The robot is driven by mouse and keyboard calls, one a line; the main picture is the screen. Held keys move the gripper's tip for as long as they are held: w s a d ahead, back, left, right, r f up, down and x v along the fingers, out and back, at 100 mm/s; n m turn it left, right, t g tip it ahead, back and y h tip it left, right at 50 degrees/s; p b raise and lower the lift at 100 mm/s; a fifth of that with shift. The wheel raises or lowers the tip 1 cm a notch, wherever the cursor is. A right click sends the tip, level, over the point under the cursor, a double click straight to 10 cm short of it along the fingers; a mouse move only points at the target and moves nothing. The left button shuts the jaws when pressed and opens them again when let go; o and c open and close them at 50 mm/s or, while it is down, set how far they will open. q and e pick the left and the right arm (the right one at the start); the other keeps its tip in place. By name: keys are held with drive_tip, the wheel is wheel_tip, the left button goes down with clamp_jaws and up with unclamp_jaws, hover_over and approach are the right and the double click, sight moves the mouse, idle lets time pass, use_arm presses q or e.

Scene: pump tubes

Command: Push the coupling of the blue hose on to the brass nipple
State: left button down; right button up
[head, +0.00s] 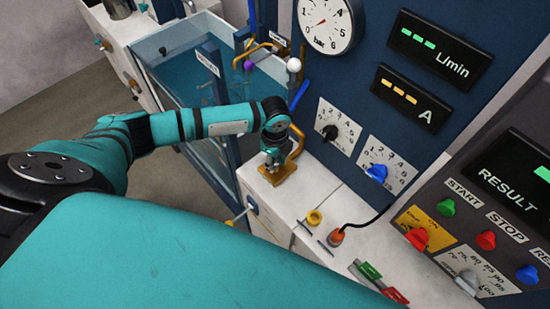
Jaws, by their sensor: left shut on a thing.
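My left gripper (272,159) points down just above a brass base block (285,173) on the white bench. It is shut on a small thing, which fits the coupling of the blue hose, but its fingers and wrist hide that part. A bent brass pipe (299,141) rises beside the gripper on its right. A short blue length (300,96), perhaps part of the blue hose, shows behind my wrist. The brass nipple cannot be made out, and I cannot tell whether the coupling touches it. My right gripper is not in view.
A glass-sided water tank (205,85) stands behind my left forearm. The blue panel (365,95) with a gauge (325,22) and dials rises close on the right. A yellow ring (314,217) and an orange plug (336,236) with a black cable are on the front bench.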

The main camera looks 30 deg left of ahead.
use_arm(q)
drive_tip(key=shift+f, duration=0.25)
drive_tip(key=c, duration=0.9)
unclamp_jaws()
wheel_tip(320, 180, up, 12)
idle(0.5)
